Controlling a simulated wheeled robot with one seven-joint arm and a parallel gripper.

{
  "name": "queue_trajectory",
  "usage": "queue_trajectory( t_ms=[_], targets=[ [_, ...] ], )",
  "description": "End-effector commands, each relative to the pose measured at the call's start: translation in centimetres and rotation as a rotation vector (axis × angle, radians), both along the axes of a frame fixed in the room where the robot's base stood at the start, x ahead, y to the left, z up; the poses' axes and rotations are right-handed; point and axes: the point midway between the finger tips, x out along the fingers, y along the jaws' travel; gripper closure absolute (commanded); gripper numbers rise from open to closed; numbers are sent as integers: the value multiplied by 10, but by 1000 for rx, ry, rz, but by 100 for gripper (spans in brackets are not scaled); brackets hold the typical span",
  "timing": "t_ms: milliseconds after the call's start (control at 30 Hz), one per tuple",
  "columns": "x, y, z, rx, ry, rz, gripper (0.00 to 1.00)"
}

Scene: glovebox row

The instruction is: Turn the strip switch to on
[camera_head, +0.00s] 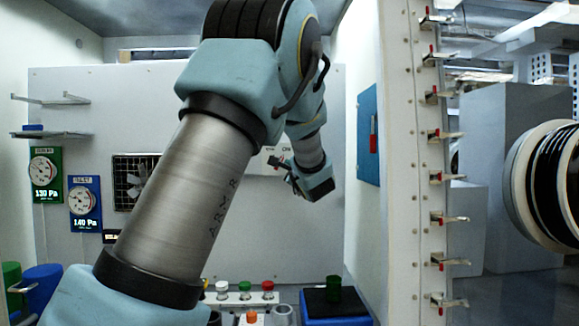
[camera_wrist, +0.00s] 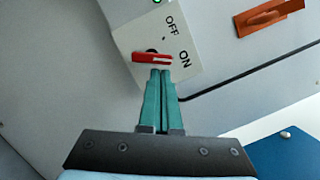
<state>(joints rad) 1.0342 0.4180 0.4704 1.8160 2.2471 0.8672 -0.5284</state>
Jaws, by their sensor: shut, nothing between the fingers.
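My gripper (camera_wrist: 160,73) is shut and empty. Its teal fingertips are just below the lever in the wrist view; I cannot tell if they touch it. In the head view my gripper (camera_head: 283,167) is in front of the plate (camera_head: 262,160), hiding the lever.
An orange handle (camera_wrist: 268,17) is on the wall nearby. Gauges (camera_head: 42,168) and a fan (camera_head: 133,180) are at left, a blue panel (camera_head: 368,120) on the right wall. Coloured buttons (camera_head: 245,290) and a blue-edged box (camera_head: 330,305) stand below.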

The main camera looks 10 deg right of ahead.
Motion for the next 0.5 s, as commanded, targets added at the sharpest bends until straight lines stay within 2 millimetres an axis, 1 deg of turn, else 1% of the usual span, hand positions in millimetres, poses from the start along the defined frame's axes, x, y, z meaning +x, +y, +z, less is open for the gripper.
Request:
queue_trajectory(
  t_ms=[100, 500],
  targets=[
    [0, 2, -2, -23, 3, 1, 100],
    [1, 5, 3, -86, 15, -1, 100]
  ],
)
